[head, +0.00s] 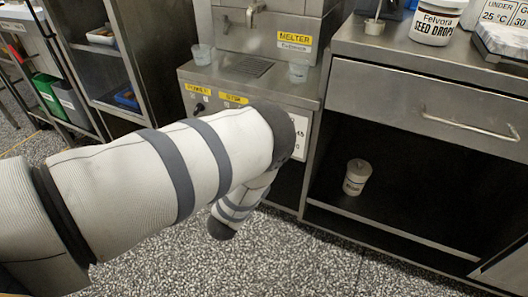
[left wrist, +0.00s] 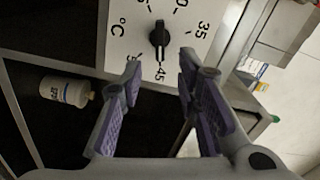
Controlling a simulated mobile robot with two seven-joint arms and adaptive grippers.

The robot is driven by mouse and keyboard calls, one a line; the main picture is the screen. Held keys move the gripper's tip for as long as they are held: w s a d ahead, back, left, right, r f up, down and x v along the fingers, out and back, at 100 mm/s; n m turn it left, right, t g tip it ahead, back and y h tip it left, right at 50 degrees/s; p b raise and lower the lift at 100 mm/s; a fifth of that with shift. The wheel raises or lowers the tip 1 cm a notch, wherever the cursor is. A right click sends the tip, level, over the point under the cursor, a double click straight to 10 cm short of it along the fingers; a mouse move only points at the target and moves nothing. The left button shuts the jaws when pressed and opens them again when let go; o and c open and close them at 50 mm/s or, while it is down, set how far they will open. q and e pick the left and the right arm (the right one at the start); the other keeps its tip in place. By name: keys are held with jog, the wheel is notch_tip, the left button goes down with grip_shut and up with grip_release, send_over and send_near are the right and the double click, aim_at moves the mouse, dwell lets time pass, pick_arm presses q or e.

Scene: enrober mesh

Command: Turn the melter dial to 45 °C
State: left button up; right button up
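The melter (head: 270,42) stands at the top centre of the head view, with a yellow MELTER label. My left arm crosses in front of its front panel and hides the dial and my left gripper there. In the left wrist view the black dial knob (left wrist: 159,39) sits on a white scale plate (left wrist: 138,45) with 35 and 45 legible. The knob's long axis lines up with the 45 mark; I cannot tell which end points. My left gripper (left wrist: 160,62) is open, its fingertips either side of the line below the knob, apart from it. My right gripper is not in view.
A steel bench with a drawer (head: 430,95) stands right of the melter, with a Felvora seed drops tub (head: 437,22) on top. A small labelled pot (head: 356,177) stands on its lower shelf. Cups (head: 298,72) stand on the melter's ledge. The speckled floor in front is clear.

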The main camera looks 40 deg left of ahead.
pick_arm(q)
jog(key=v, duration=0.4)
jog(key=shift+s+d, duration=0.1)
jog(key=shift+s, duration=0.25)
